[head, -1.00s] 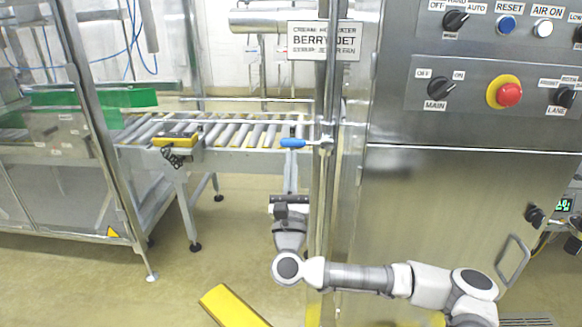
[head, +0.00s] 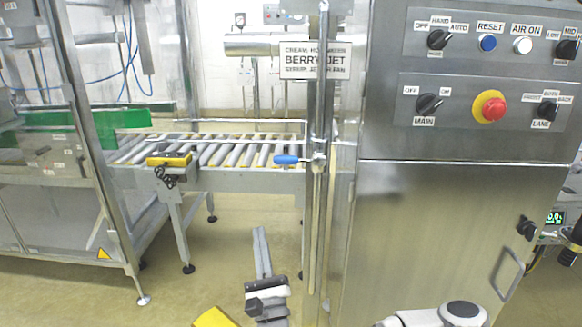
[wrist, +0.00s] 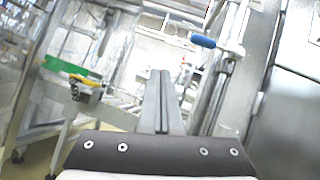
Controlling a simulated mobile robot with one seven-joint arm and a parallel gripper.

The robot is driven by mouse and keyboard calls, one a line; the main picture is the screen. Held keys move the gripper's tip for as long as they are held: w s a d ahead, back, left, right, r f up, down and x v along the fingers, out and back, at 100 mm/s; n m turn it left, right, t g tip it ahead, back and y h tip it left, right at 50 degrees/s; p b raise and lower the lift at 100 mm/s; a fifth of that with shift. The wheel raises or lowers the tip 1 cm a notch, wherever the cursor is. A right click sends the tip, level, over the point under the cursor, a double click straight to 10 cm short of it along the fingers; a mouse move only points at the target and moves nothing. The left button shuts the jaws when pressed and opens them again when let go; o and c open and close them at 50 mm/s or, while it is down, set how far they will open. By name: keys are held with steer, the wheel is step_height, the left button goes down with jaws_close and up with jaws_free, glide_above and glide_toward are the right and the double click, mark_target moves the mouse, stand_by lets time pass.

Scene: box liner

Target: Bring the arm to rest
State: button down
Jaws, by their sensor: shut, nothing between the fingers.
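My gripper (head: 259,233) is low in the middle of the head view, in front of the roller conveyor. Its two grey fingers lie together, pointing up and away, with nothing between them. The shut fingers (wrist: 161,78) also show in the middle of the wrist view. Part of my arm shows at the bottom right of the head view; the links between it and the gripper are out of the picture.
A steel cabinet (head: 430,235) with switches and a red button (head: 490,107) stands on the right. A blue-handled valve (head: 287,160) sits on upright pipes. A roller conveyor (head: 225,150) is behind. A yellow object (head: 214,318) lies at the bottom edge. Open floor (head: 190,295) is left of my gripper.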

steer(key=s+a+f+n+g+y, duration=0.3)
steer(key=a+n+g+y, duration=0.6)
steer(key=n, duration=0.4)
step_height(320, 180, down, 11)
steer(key=s+n+g+h, duration=0.25)
steer(key=n+g, duration=0.55)
steer(key=n, duration=0.5)
steer(key=w+d+f+n+h, duration=0.15)
steer(key=d+n+h, duration=0.35)
steer(key=d, duration=0.5)
steer(key=s+d+r+h, duration=0.2)
steer(key=d+r+h, duration=0.5)
steer(key=d+r, duration=0.65)
steer(key=s+d+r, duration=0.3)
steer(key=s+r, duration=0.1)
steer(key=s, duration=0.4)
steer(key=s+d+r+m+g, duration=0.1)
steer(key=s+d+r, duration=0.3)
steer(key=s, duration=0.5)
steer(key=shift+r+m, duration=0.3)
steer(key=shift+r, duration=0.1)
